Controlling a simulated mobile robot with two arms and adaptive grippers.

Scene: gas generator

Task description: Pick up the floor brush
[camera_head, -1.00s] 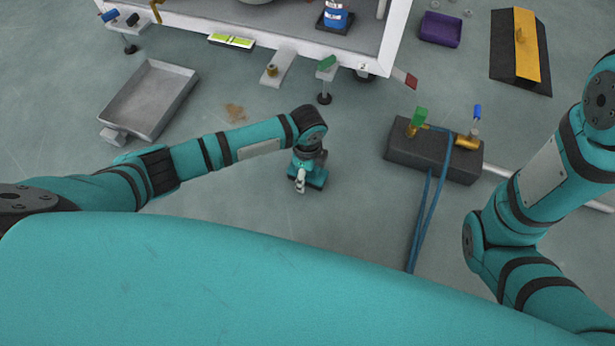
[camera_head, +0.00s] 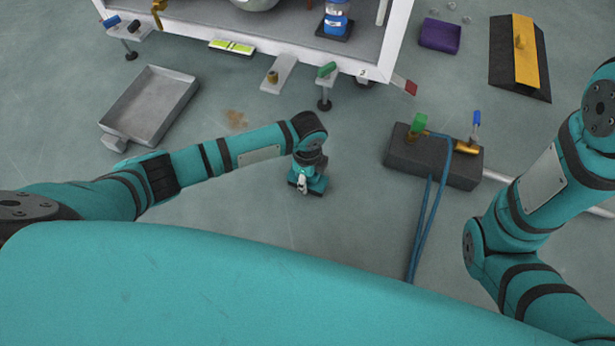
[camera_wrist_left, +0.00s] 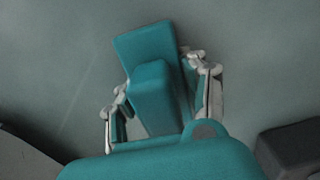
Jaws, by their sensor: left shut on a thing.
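The floor brush (camera_wrist_left: 139,55) shows in the left wrist view as a teal head with a raised teal grip block (camera_wrist_left: 151,92). My left gripper (camera_wrist_left: 160,102) has its fingers on both sides of that block, shut on it. In the head view the left gripper (camera_head: 303,184) points down over the brush (camera_head: 317,187), which is mostly hidden behind it. I cannot tell whether the brush touches the floor. The right arm is at the right edge of the head view, but its gripper is out of view.
A grey dustpan-like tray (camera_head: 150,106) lies on the left. A white-framed machine (camera_head: 352,66) stands at the back. A dark block with valves (camera_head: 434,162) and blue hoses (camera_head: 420,230) lies right of the gripper. A black and yellow object (camera_head: 519,60) lies far right.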

